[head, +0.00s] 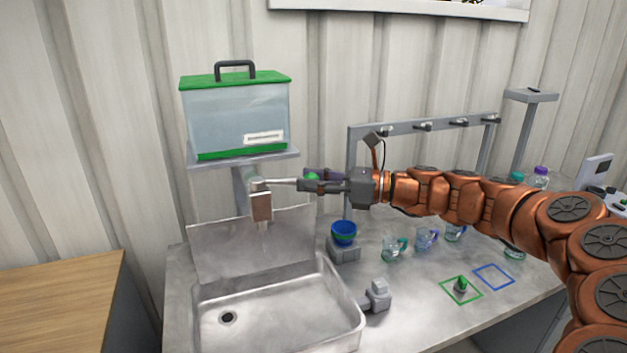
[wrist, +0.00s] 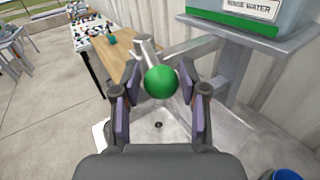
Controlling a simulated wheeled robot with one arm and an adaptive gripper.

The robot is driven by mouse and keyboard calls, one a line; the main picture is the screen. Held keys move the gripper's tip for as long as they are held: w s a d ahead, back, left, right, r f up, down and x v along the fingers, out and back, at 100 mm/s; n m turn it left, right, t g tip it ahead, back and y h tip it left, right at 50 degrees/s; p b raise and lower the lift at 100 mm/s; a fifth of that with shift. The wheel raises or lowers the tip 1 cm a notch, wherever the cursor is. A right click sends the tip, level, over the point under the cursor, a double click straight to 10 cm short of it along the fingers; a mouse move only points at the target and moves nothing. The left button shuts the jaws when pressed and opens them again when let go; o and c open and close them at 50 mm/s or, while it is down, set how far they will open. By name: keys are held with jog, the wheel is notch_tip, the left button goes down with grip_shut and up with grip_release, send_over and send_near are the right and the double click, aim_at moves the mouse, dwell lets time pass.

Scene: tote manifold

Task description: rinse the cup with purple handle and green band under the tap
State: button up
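A green ball knob (head: 312,177) sits by the tap (head: 261,203) over the sink. In the wrist view the knob (wrist: 161,82) lies between my fingertips, with a gap on each side. My gripper (head: 308,184) is open, with purple finger pads, and holds no cup. A blue cup with a green band (head: 344,233) stands on a grey block right of the sink; no handle shows on it. A clear cup with a bluish-purple handle (head: 427,238) stands further right; I cannot make out a green band on it.
The steel sink (head: 340,302) is empty. A clear cup with a teal handle (head: 394,250) stands on the counter. A rinse-water tank (head: 235,120) is on a shelf above. A hook rail (head: 400,128) stands behind. Green (head: 445,292) and blue (head: 494,288) squares mark the counter.

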jog(key=shift+o, duration=1.1)
jog(key=v, duration=1.2)
